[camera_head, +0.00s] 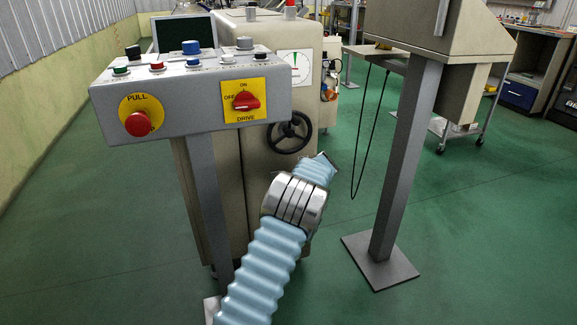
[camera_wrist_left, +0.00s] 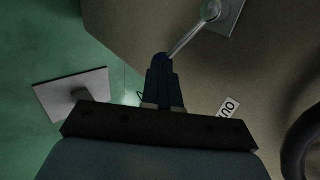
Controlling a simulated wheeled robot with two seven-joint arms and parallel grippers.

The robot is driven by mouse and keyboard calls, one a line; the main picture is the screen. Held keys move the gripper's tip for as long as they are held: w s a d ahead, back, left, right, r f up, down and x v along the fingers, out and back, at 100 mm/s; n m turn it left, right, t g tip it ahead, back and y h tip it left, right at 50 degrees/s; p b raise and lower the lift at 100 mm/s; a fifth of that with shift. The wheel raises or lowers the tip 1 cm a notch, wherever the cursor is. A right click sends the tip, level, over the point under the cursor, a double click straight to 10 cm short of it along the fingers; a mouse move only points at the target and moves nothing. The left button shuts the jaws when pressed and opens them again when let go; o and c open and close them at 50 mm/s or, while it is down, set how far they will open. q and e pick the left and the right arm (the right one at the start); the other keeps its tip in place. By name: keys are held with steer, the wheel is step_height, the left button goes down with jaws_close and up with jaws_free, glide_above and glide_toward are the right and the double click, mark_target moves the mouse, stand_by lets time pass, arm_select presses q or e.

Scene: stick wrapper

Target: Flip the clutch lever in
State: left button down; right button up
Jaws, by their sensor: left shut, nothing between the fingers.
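The clutch lever shows in the left wrist view as a thin metal rod (camera_wrist_left: 187,40). It runs from a round hub on a metal plate (camera_wrist_left: 230,14) at the top down to the fingertips. My left gripper (camera_wrist_left: 162,62) has its dark fingers shut with nothing between them. The fingertips overlap the rod's lower end; I cannot tell whether they touch it. A white label reading "OUT" upside down (camera_wrist_left: 229,108) is on the beige machine side, right of the fingers. In the head view my arm's pale blue sleeve reaches toward the machine's right side, and the lever and gripper are hidden there.
The beige machine cabinet (camera_head: 228,190) has a black handwheel (camera_head: 289,132), also at the wrist view's right edge (camera_wrist_left: 300,142). A grey control panel (camera_head: 195,92) stands in front. A post with a square foot (camera_head: 380,262) stands right; green floor between is clear.

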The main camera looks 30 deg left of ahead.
arm_select(q)
steer(key=shift+f, duration=0.15)
arm_select(e)
steer(key=shift+r, duration=0.1)
arm_select(q)
steer(key=shift+s+a, duration=0.1)
steer(key=shift+s+a+r+b, duration=0.3)
steer(key=shift+s+a, duration=0.1)
steer(key=shift+s, duration=0.05)
arm_select(e)
steer(key=shift+f, duration=0.2)
